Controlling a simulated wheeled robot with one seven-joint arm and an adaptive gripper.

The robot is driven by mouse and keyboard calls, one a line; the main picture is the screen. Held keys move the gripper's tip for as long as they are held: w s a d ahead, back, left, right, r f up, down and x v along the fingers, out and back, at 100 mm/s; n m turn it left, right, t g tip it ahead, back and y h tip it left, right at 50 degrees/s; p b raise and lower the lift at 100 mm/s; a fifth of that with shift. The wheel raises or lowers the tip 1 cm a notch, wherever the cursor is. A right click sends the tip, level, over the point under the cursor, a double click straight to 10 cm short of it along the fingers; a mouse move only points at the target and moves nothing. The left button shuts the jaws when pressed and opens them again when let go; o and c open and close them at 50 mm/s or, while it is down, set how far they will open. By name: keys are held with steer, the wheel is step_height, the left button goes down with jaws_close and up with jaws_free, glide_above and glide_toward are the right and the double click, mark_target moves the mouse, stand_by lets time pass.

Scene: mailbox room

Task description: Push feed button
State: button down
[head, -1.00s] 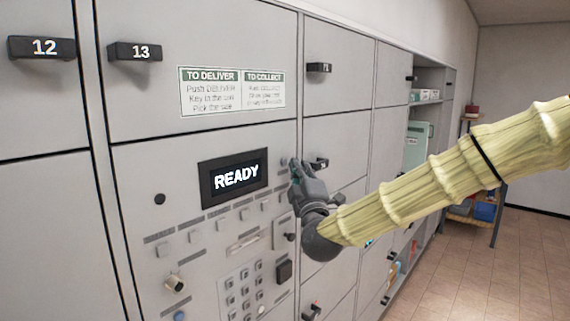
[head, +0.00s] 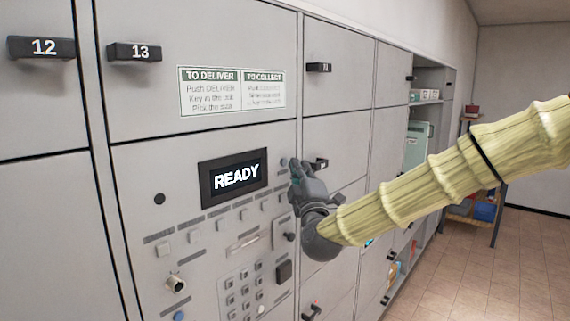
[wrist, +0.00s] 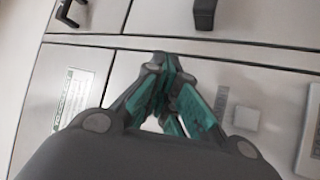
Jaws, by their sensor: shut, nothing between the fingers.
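A grey locker control panel (head: 147,222) carries a display (head: 234,177) reading READY. Below it runs a row of small square buttons, among them one at the left (head: 164,249) and one in the middle (head: 223,225). Their labels are too small to read, so I cannot tell which is the feed button. My gripper (head: 289,164) is shut and empty, right of the display and close to the panel's right edge. In the wrist view my gripper (wrist: 163,62) has its fingertips together, and a pale square button (wrist: 246,118) shows to their right. Contact with the panel cannot be told.
An instruction sign (head: 232,91) is above the display. Locker handles (head: 318,68) stick out around the gripper. The tiled floor (head: 480,270) at right is open.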

steer(key=shift+a, duration=0.15)
steer(key=shift+w+a, duration=0.25)
steer(key=shift+w+a+b, duration=0.25)
steer(key=shift+a+b, duration=0.05)
stand_by(1.0)
steer(key=shift+s+d, duration=0.15)
steer(key=shift+d, duration=0.05)
steer(key=shift+s+d+b, duration=0.3)
steer(key=shift+s+d, duration=0.1)
steer(key=shift+d, duration=0.1)
stand_by(0.3)
steer(key=s+d, duration=0.1)
steer(key=d, duration=0.1)
steer(key=s+d+b, duration=0.1)
steer(key=s+d, duration=0.1)
stand_by(0.6)
stand_by(1.3)
